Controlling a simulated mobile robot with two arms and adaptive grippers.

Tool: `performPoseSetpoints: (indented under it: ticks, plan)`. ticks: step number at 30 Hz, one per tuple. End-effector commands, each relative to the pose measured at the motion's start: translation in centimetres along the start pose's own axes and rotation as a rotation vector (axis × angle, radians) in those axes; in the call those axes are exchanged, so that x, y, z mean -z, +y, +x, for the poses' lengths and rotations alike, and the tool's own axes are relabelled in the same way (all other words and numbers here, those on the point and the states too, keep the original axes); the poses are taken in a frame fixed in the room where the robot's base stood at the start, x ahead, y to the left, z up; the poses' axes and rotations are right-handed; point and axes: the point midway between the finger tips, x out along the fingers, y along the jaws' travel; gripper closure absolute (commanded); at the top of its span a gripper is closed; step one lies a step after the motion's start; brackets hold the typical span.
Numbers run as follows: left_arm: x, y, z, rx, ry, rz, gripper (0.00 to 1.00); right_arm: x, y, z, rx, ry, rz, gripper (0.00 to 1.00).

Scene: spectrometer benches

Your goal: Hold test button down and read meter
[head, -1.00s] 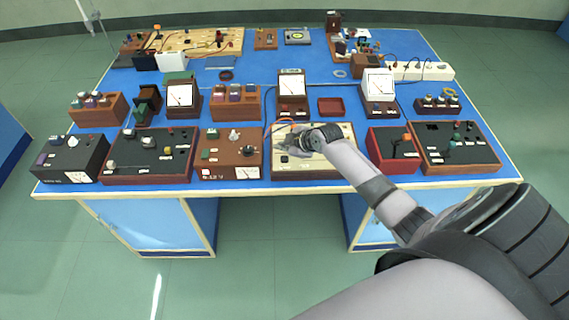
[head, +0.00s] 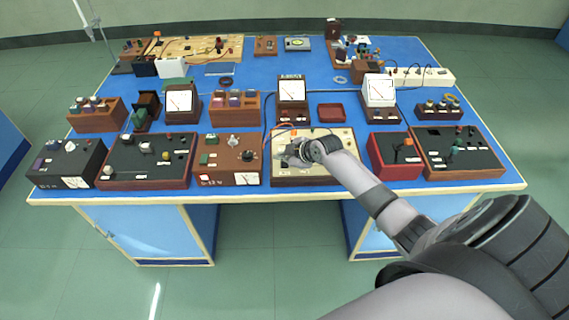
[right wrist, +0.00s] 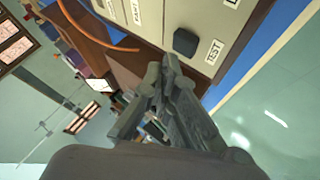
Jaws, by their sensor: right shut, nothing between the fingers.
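The cream test panel (head: 325,175) sits at the front of the blue bench. In the right wrist view its black square button (right wrist: 185,42) stands beside a "TEST" label (right wrist: 214,50). My right gripper (head: 284,156) is over the panel's left part, its fingers shut and empty; in the head view it hides the button. In the wrist view the fingertips (right wrist: 162,64) appear just short of the button; I cannot tell whether they touch. A meter (head: 291,90) with a white dial stands behind the panel; its reading is too small to make out. My left gripper is not in view.
A brown 0-12 V box (head: 232,160) stands close left of the panel and a red box (head: 394,156) close right. An orange lead runs behind the gripper. A red tray (head: 331,112) lies behind. Open floor lies in front of the bench.

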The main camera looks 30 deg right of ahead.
Motion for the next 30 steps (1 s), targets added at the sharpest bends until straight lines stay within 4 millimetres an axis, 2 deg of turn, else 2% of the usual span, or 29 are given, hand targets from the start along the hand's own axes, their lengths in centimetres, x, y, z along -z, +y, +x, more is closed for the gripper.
performPoseSetpoints:
  ticks: [30]
  plan:
    - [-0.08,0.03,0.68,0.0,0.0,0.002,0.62,-0.41,-0.42,0.58,0.0,0.0,0.0,1.0]
